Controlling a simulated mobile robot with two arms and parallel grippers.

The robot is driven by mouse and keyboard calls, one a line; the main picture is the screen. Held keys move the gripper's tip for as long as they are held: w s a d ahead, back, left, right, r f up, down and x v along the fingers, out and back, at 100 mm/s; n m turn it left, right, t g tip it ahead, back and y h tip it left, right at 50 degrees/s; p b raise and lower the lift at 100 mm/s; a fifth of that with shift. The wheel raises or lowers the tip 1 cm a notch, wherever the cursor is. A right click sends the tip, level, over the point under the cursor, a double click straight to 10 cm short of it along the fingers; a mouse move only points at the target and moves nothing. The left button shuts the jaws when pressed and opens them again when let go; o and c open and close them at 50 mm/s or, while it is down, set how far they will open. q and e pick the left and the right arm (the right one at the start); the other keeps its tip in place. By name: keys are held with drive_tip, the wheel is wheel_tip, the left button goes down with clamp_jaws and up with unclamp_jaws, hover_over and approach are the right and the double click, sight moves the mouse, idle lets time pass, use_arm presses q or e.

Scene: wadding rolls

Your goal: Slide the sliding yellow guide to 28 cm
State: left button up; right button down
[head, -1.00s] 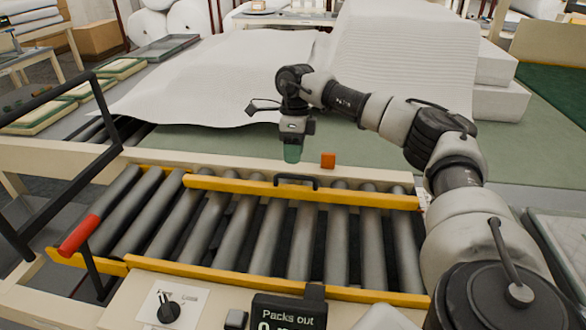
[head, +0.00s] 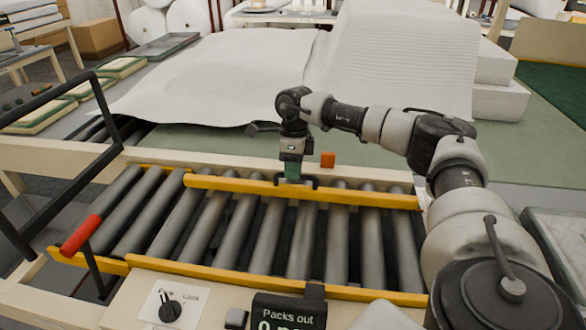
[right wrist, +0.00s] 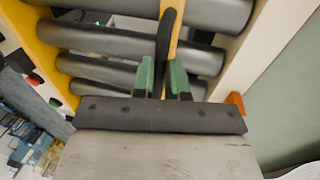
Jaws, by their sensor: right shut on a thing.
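The sliding yellow guide (head: 235,187) is a long yellow bar lying across the rollers near their far side, with a black handle (head: 312,183) on top. My right gripper (head: 291,179) is at that handle, pointing down. In the right wrist view its green fingers (right wrist: 163,80) stand either side of the black handle (right wrist: 166,45) and are shut on it, with the yellow guide (right wrist: 175,38) running beyond. No scale with centimetre marks can be read. My left gripper is not in view.
A fixed yellow rail (head: 250,283) runs along the near side of the grey rollers (head: 270,240). A red-gripped lever (head: 80,236) stands at the left. A control panel with a knob (head: 169,311) and a "Packs out" display (head: 288,317) is in front. An orange block (head: 328,160) sits behind the guide.

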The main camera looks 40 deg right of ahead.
drive_tip(key=w+d, duration=0.2)
drive_tip(key=d, duration=0.1)
drive_tip(key=shift+w, duration=0.3)
idle(0.3)
drive_tip(key=c, duration=1.1)
unclamp_jaws()
drive_tip(key=shift+c, duration=0.2)
drive_tip(key=shift+d+r, duration=0.1)
drive_tip(key=shift+r, duration=0.05)
wheel_tip(320, 180, up, 10)
drive_tip(key=w+d+b, duration=0.1)
drive_tip(key=shift+w+d+r, duration=0.15)
drive_tip(key=shift+d+r, duration=0.05)
drive_tip(key=shift+d, duration=0.05)
